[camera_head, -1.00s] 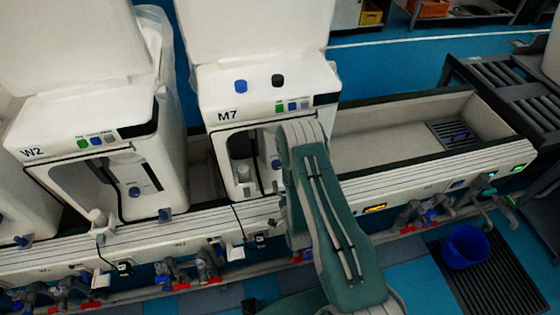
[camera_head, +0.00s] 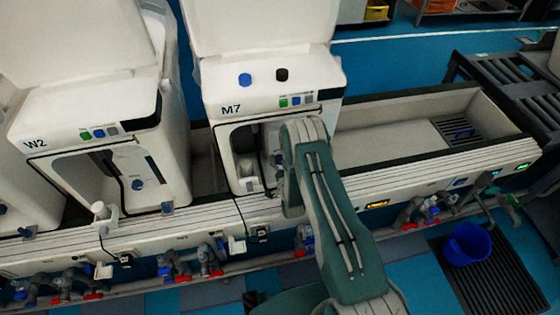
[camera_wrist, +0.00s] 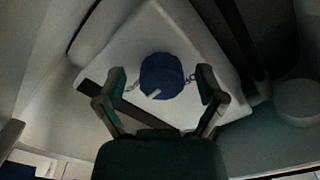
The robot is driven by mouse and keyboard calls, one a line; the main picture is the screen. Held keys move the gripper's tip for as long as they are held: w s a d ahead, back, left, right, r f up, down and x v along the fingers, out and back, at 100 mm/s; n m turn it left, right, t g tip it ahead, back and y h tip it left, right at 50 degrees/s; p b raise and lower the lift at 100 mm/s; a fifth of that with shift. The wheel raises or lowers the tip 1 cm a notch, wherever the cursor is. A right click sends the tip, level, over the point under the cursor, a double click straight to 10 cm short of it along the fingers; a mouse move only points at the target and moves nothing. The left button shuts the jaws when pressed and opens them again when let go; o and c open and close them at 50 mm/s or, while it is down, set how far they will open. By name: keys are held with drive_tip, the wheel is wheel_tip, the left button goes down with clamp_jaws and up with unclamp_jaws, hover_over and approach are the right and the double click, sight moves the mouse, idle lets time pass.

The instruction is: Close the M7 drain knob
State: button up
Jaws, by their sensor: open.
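The M7 unit (camera_head: 225,90) is a white box with an open front cavity, left of my arm in the head view. In the wrist view a round dark blue knob (camera_wrist: 161,76) with a small pale pointer sits on a pale panel; I take it for the M7 drain knob. My gripper (camera_wrist: 160,90) is open, with one green finger on each side of the knob, apart from it by a visible gap. In the head view my arm covers the right part of the M7 cavity, and the gripper's fingers and this knob are hidden.
A blue knob (camera_head: 245,80) and a black knob (camera_head: 282,74) sit on top of M7. The W2 unit (camera_head: 90,120) stands at left with its own blue knob (camera_head: 137,185). An open trough (camera_head: 385,147) lies at right. A blue bucket (camera_head: 467,244) stands on the floor.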

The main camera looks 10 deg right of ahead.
drive_tip(key=c, duration=1.2)
drive_tip(key=shift+o, duration=0.2)
drive_tip(key=shift+n, duration=0.5)
drive_tip(key=n, duration=0.2)
drive_tip(key=shift+n, duration=0.4)
drive_tip(key=n, duration=0.3)
drive_tip(key=shift+w+n, duration=0.1)
drive_tip(key=shift+n, duration=0.2)
drive_tip(key=n, duration=0.6)
drive_tip(key=shift+r, duration=0.1)
drive_tip(key=shift+n, duration=0.4)
